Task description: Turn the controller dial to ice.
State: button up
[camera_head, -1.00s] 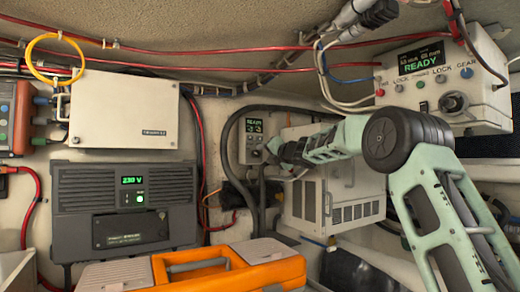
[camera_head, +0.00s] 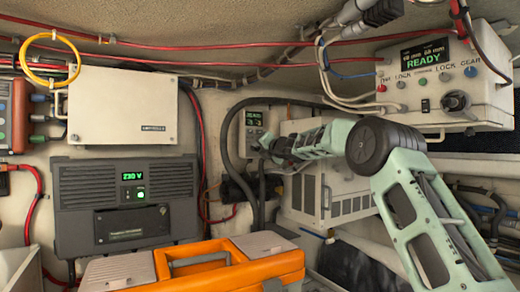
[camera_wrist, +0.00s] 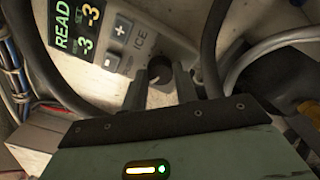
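The controller (camera_head: 254,118) is a small light panel with a green display on the back wall, left of my arm. In the wrist view its display (camera_wrist: 78,25) reads "READ" with "-3" figures, beside plus and minus buttons and the word ICE. The dark round dial (camera_wrist: 160,72) sits below that word. My gripper (camera_wrist: 163,82) is at the dial, with one dark finger on each side of it. A narrow gap shows at the right finger; contact on the left is unclear. In the head view my gripper (camera_head: 267,146) covers the controller's lower part.
A white vented box (camera_head: 335,195) stands close right of the controller. Black cables (camera_head: 228,135) loop around it. An orange toolbox (camera_head: 230,270) lies in front. A grey inverter (camera_head: 125,200) is at left; a larger control box (camera_head: 440,85) hangs upper right.

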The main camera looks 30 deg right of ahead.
jog(key=shift+m, duration=0.4)
jog(key=m+p, duration=0.4)
jog(key=m, duration=0.4)
jog(key=shift+p, duration=0.35)
jog(key=m+p, duration=0.2)
jog(key=m, duration=0.3)
jog(key=shift+f+m+p, duration=0.15)
jog(key=shift+m+p, duration=0.9)
jog(key=shift+m, duration=0.85)
jog(key=o, duration=1)
